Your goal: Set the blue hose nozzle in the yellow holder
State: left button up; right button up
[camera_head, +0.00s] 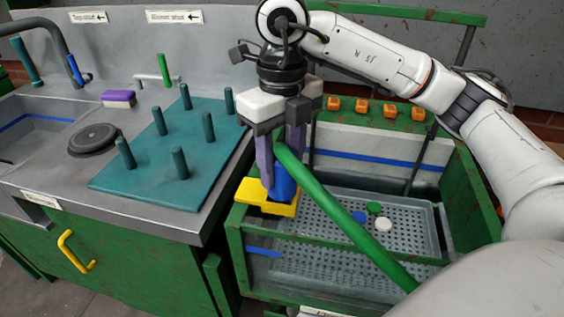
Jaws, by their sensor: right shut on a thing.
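The blue hose nozzle (284,184) is at the end of a thick green hose (345,220). My right gripper (278,165) points down with its purple fingers shut on the nozzle. The yellow holder (256,193) is fixed at the left rim of the green-framed basin. The nozzle is over the holder's right part, and its lower end overlaps the holder in the picture. I cannot tell whether it sits in the holder or just above it. The fingers and hose hide part of the nozzle. My left gripper is not in view.
Left is a metal counter with a teal peg board (155,170), a black round lid (93,139) and a purple sponge (118,98). Orange blocks line the back rim.

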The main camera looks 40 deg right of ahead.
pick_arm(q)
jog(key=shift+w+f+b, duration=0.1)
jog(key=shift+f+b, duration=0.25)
pick_arm(e)
jog(key=shift+f, duration=0.5)
jog(key=o, duration=1)
jog(key=shift+c, duration=0.2)
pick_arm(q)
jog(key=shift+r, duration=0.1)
pick_arm(e)
jog(key=shift+r, duration=0.1)
notch_tip(320, 180, up, 10)
jog(key=p, duration=0.2)
jog(key=shift+r+p, duration=0.1)
jog(key=shift+p, duration=0.3)
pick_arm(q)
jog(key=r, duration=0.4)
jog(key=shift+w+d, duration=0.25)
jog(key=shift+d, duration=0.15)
